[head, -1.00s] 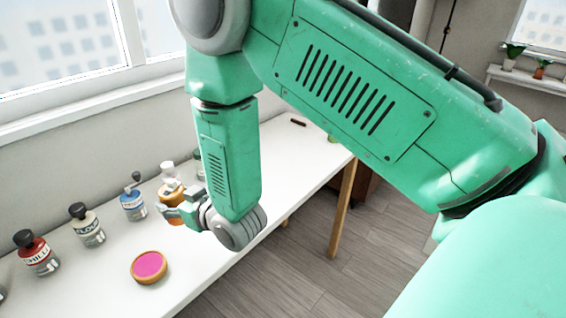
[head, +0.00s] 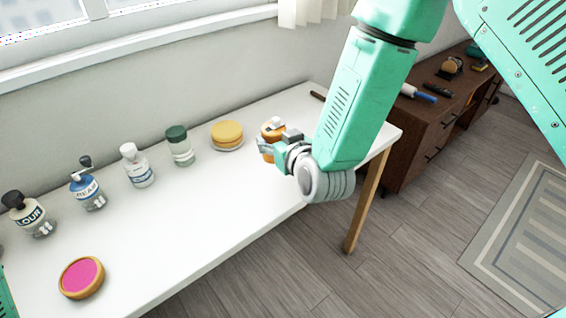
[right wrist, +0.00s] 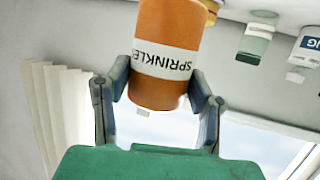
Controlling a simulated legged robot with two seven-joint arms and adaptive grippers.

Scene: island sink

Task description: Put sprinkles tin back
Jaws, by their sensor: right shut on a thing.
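The orange sprinkles tin (head: 268,131) is in my right gripper (head: 275,148), over the right part of the white table (head: 205,215). In the right wrist view the tin (right wrist: 168,35) sits between the two fingers of the gripper (right wrist: 158,85), its white SPRINKLES label upside down. In the head view the gripper hides part of the tin, and I cannot tell whether its base touches the table. My left gripper is not in view.
A round yellow item on a plate (head: 227,134) is just left of the tin. Several jars, including a green-lidded one (head: 180,148), line the wall side. A pink-topped round dish (head: 82,278) lies at the front left. A brown cabinet (head: 425,125) stands beyond the table.

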